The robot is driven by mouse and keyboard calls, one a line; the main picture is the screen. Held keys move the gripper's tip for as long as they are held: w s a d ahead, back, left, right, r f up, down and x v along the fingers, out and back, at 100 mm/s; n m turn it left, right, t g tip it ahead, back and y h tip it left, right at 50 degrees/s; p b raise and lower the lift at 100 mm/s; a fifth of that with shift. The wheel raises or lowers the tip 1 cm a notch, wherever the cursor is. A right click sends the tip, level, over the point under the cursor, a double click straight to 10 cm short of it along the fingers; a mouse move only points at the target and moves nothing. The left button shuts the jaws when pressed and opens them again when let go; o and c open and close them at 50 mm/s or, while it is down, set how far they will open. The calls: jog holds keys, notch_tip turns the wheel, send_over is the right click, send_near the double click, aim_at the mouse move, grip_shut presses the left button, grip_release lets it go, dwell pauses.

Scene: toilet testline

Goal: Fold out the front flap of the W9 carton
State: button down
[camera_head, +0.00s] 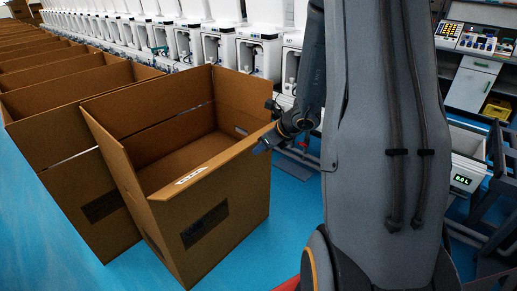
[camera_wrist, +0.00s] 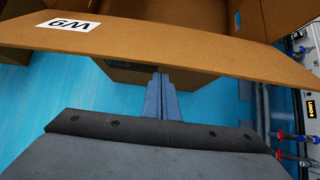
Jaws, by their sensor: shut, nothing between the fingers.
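The W9 carton (camera_head: 205,225) is an open-topped brown box on the blue floor in the head view. Its front flap (camera_wrist: 195,47) bears a white W9 label (camera_wrist: 68,22), upside down in the wrist view. The flap looks tilted outward, partly overhanging the front wall, whose dark print shows beneath it. The label also shows in the head view (camera_head: 191,175). My gripper (camera_wrist: 160,76) is shut and empty, its tips at or just under the flap's outer edge; exact contact is unclear. In the head view, my gripper (camera_head: 262,147) is by the flap's right end.
More open cartons (camera_head: 60,125) stand in a row at the left. White toilet units (camera_head: 258,55) line the back. Blue floor (camera_head: 275,215) is clear in front of the carton.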

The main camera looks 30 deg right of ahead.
jog(key=s+d+f+b+v, duration=0.1)
jog(key=b+v, duration=0.1)
jog(key=v, duration=0.7)
jog(key=s+a+n+g+h, duration=0.1)
jog(key=s+a+n, duration=0.4)
jog(key=n, duration=0.5)
jog(key=s+a+f+n+g+h, duration=0.1)
jog(key=s+a+n+g, duration=0.2)
jog(key=s+a+n, duration=0.2)
jog(key=s+a+n+g, duration=0.3)
jog(key=a+n, duration=0.7)
jog(key=n, duration=0.7)
jog(key=s, duration=0.2)
jog(key=shift+s+f+h, duration=0.3)
jog(key=shift+f+h, duration=0.1)
